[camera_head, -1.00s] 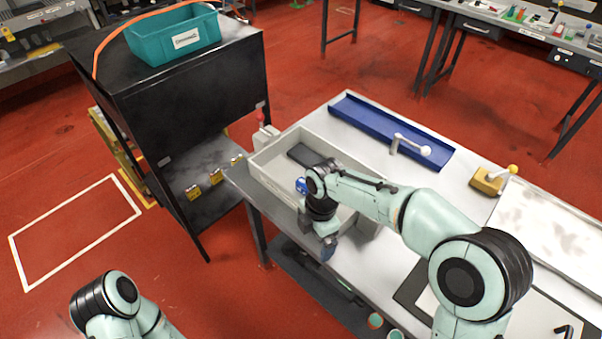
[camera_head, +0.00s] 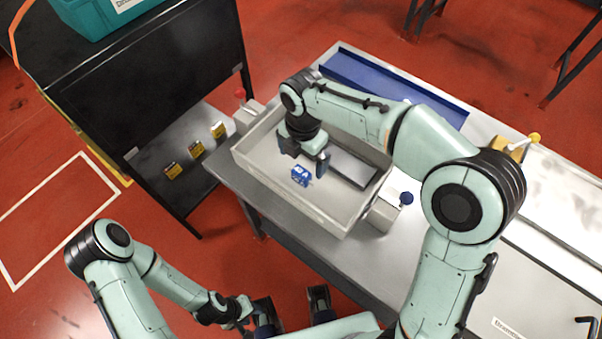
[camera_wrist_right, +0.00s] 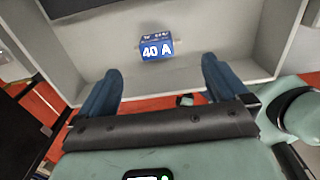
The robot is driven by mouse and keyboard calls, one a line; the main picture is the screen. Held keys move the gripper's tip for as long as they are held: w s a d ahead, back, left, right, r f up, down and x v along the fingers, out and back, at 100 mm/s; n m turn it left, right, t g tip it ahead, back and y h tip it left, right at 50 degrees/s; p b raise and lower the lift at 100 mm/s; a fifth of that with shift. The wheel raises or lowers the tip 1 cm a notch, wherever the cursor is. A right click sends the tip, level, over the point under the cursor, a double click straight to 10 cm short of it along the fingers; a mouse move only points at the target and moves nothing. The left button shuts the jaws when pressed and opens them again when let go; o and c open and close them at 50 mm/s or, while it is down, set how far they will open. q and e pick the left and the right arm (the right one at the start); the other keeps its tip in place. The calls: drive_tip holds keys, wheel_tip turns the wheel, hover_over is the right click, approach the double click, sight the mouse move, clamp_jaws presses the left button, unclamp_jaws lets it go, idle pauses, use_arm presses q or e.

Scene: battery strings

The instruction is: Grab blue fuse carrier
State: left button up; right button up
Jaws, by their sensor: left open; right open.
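The blue fuse carrier (camera_head: 300,176) lies on the floor of a grey tray (camera_head: 262,188) on the workbench. In the right wrist view the fuse carrier (camera_wrist_right: 156,48) shows a white "40 A" marking and lies beyond the fingertips, roughly centred between them. My right gripper (camera_head: 303,157) is open and empty over the tray, close to the fuse carrier and apart from it. Its two blue fingers (camera_wrist_right: 161,76) are spread wide in the wrist view. My left gripper (camera_head: 293,309) is open and empty at the bottom, in front of the bench.
A dark flat slab (camera_head: 352,168) lies in the tray beside the fuse carrier. The tray walls stand around both. A blue channel (camera_head: 350,78) lies behind the tray. A black cabinet (camera_head: 170,75) with yellow items on its shelf stands to the left.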

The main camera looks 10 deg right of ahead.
sight(302, 172)
drive_tip(key=f, duration=0.4)
drive_tip(key=f+b, duration=0.1)
drive_tip(key=f, duration=0.3)
drive_tip(key=shift+w+a, duration=0.1)
drive_tip(key=shift+w, duration=0.1)
drive_tip(key=c, duration=1)
